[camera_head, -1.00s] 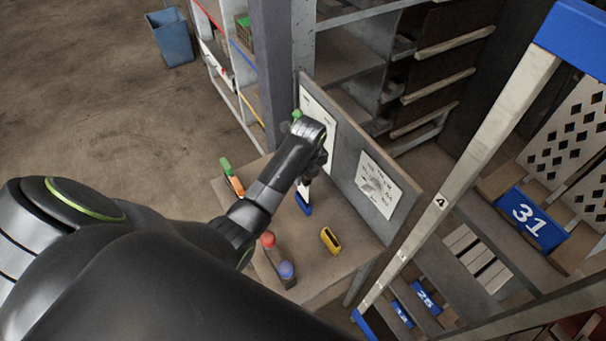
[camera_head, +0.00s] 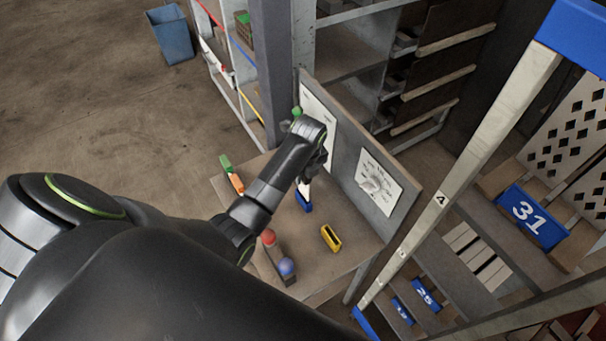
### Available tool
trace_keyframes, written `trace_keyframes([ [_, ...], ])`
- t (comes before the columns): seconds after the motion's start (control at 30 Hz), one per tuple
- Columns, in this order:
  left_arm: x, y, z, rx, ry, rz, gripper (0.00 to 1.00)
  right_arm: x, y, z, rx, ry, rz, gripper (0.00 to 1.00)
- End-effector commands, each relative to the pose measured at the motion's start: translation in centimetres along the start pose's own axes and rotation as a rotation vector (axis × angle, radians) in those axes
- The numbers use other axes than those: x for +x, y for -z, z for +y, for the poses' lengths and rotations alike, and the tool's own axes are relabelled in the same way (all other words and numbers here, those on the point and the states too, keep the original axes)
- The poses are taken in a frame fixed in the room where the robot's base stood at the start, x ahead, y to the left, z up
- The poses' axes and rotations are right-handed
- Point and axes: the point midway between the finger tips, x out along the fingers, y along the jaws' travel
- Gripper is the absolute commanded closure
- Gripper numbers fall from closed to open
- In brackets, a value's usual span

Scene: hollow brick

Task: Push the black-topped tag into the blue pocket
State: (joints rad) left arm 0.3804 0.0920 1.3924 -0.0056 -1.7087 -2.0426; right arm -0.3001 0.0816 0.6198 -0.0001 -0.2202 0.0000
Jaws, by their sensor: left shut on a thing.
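My left gripper (camera_head: 308,178) is over the table, pointing down, shut on the black-topped tag. Only a white part of the tag (camera_head: 304,189) shows below the fingers; its black top is hidden by the gripper. The blue pocket (camera_head: 304,204) is on the table directly under the tag. The tag's lower end meets or overlaps the pocket's opening in this view; how deep it sits I cannot tell. My right gripper is not in view.
A yellow pocket (camera_head: 331,238) stands nearer on the table. A red ball (camera_head: 269,237) and a blue ball (camera_head: 287,267) are at the near-left edge. Green and orange pieces (camera_head: 236,184) lie at the left. An upright panel with paper sheets (camera_head: 378,183) borders the right side.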

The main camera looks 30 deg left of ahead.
Motion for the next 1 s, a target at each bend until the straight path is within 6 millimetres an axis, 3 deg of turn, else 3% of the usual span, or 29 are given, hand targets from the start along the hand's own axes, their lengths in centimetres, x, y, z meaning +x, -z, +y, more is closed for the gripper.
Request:
trace_keyframes([
  [1.0,1.4,0.2,0.0,0.0,0.0,0.0,1.0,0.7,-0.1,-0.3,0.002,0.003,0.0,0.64],
])
